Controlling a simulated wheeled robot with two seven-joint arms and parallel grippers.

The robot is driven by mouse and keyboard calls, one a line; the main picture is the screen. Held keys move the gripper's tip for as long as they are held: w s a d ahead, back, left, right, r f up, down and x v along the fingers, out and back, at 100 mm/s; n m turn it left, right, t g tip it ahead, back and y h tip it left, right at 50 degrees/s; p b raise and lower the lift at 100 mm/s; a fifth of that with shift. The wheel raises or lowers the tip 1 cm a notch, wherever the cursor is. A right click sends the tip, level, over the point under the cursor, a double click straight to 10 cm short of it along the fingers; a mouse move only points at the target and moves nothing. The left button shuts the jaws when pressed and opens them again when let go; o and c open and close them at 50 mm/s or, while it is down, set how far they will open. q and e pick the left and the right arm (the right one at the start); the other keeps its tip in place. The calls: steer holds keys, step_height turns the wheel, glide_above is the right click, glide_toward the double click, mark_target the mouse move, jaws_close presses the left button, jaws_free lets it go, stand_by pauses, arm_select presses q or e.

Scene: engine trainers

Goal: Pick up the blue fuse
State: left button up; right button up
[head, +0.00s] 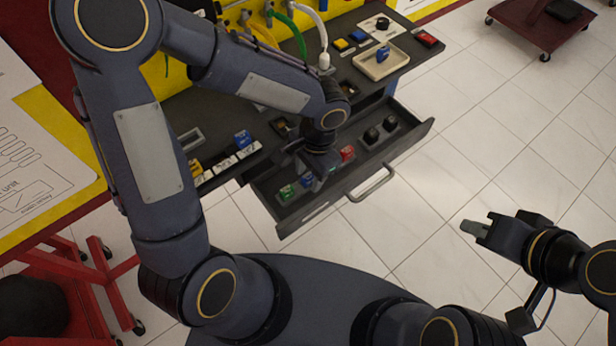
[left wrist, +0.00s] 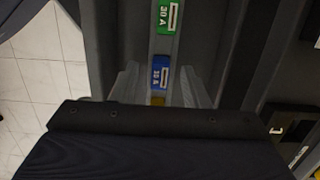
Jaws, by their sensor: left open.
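A blue fuse (left wrist: 160,78) marked 15 A lies in a row in the open drawer (head: 408,139), between a green 30 A fuse (left wrist: 168,17) and a yellow piece (left wrist: 158,101). In the head view the blue fuse (head: 306,180) is partly covered by my left gripper (head: 318,176), which reaches down into the drawer. In the left wrist view the open left gripper (left wrist: 160,84) has one finger on each side of the blue fuse. Whether they touch it I cannot tell. My right gripper (head: 474,228) is in the air over the floor, away from the drawer; its jaw gap is unclear.
The drawer also holds a green fuse (head: 286,193), a red fuse (head: 347,153) and black knobs (head: 371,136). Other blue pieces are on the worktop (head: 243,139) and in a beige tray (head: 381,68). The drawer handle (head: 372,185) sticks out in front.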

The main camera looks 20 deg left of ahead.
arm_select(q)
steer(key=shift+f, duration=0.15)
jaws_close()
stand_by(0.4)
